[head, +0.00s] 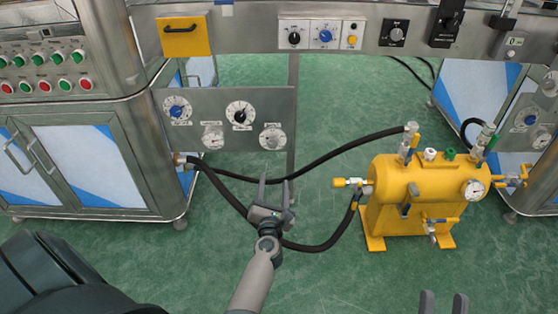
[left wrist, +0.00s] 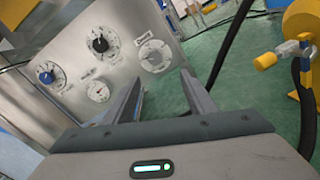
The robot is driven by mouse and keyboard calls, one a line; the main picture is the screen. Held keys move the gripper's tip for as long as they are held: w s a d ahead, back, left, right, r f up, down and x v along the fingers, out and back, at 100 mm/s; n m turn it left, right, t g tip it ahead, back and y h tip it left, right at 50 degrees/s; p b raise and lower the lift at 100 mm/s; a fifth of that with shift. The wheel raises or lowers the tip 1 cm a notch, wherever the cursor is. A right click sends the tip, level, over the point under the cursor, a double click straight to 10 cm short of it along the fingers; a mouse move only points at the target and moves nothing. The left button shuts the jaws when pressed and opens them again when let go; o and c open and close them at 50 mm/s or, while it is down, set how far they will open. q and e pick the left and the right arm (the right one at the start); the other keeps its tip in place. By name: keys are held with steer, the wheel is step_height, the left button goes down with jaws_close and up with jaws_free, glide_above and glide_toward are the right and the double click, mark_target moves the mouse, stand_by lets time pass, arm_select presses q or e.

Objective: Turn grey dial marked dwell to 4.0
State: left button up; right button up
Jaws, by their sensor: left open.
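A grey dial with a white scale (head: 272,137) sits at the lower right of the steel panel; it also shows in the left wrist view (left wrist: 155,56). Its lettering and pointer setting are too small to read, so I cannot confirm it is the one marked dwell. My left gripper (head: 274,187) is open and empty, below and in front of this dial in the head view. Its fingers (left wrist: 164,98) point toward the panel and are apart from the dial. My right gripper (head: 444,301) shows only its fingertips at the bottom edge, spread apart with nothing visible between them.
The panel (head: 255,108) also carries a blue dial (head: 177,108), a black dial (head: 240,113) and a gauge (head: 212,136). A black hose (head: 325,160) runs below the panel to a yellow tank (head: 425,190) at right. A steel cabinet (head: 85,165) stands at left.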

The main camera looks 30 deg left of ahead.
arm_select(q)
steer(key=shift+w+a+n+g+y, duration=0.15)
steer(key=shift+a+n+y, duration=0.1)
steer(key=shift+n, duration=0.35)
steer(key=shift+w+a+n+g+y, duration=0.15)
steer(key=shift+a+n, duration=0.1)
steer(key=shift+n, duration=0.35)
arm_select(e)
steer(key=shift+s+d+r+t, duration=0.3)
steer(key=shift+s+r, duration=0.1)
steer(key=shift+r, duration=0.15)
steer(key=shift+s+d+r+t, duration=0.3)
steer(key=shift+s+r, duration=0.1)
steer(key=shift+r, duration=0.15)
